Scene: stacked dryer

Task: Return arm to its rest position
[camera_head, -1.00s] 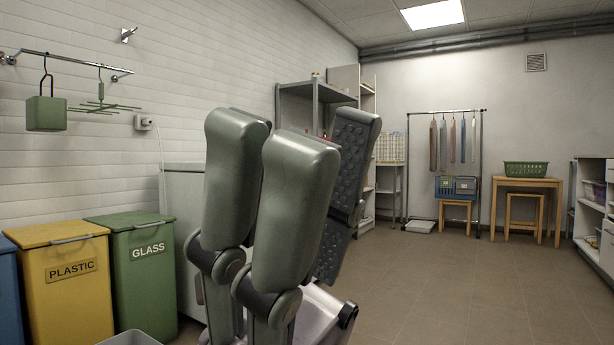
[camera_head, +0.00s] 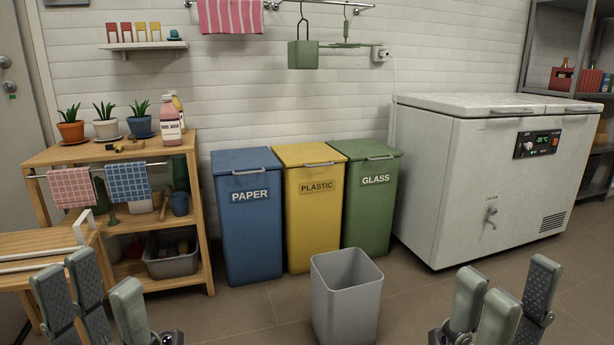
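My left gripper (camera_head: 97,278) is at the lower left of the head view, fingers upright and spread, with nothing between them. It shows in front of the wooden shelf and bench. My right gripper (camera_head: 516,282) is at the lower right, fingers also upright and apart, empty, with floor and the white chest freezer (camera_head: 470,190) behind it. The arms behind both grippers are mostly below the picture's lower edge.
A grey open bin (camera_head: 346,300) stands on the floor between the grippers. Behind it stand blue paper (camera_head: 248,225), yellow plastic (camera_head: 312,225) and green glass (camera_head: 372,215) bins. A wooden shelf (camera_head: 188,235) with potted plants is at left.

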